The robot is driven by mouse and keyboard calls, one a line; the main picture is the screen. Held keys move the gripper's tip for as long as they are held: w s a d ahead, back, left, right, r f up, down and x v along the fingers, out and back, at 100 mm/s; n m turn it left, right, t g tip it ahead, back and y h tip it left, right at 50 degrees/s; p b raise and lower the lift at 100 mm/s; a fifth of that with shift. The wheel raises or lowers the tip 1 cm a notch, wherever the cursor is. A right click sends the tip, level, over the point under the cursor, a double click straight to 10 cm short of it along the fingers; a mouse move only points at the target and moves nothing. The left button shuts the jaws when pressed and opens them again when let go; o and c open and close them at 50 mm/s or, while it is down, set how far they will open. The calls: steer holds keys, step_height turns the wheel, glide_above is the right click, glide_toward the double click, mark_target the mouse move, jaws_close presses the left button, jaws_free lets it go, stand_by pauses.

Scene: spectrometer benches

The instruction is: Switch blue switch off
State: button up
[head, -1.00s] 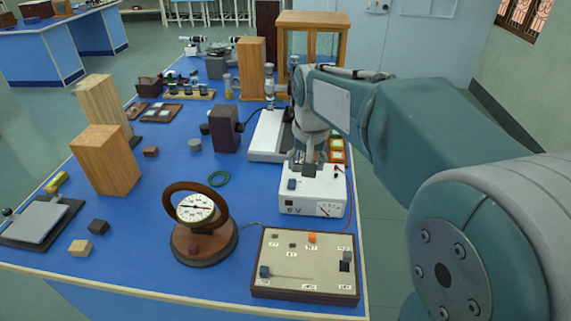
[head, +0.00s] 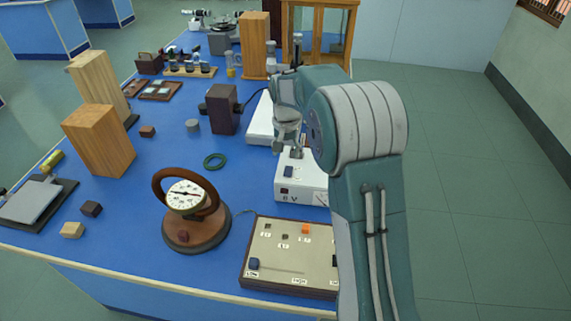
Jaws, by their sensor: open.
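A white power supply box (head: 292,193) marked "6 V" stands near the right edge of the blue bench, with a small dark blue switch (head: 288,171) on its top. A second blue switch (head: 253,264) is at the front left corner of the beige control panel (head: 283,268) nearer to me. I cannot tell the on or off position of either switch. My gripper (head: 287,151) is open and empty, pointing down just above and behind the power supply's blue switch, apart from it as far as I see. My arm hides the right side of the supply and of the panel.
A round-dial meter on a wooden base (head: 197,232) stands left of the panel. The floor right of the bench is clear.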

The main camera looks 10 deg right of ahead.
mark_target(289, 167)
steer(key=f, duration=0.1)
steer(key=d+f, duration=0.1)
steer(key=f, duration=0.3)
steer(key=shift+d, duration=0.3)
steer(key=shift+a+f, duration=0.15)
steer(key=shift+a, duration=0.45)
steer(key=shift+d, duration=0.2)
jaws_close()
steer(key=shift+d, duration=0.15)
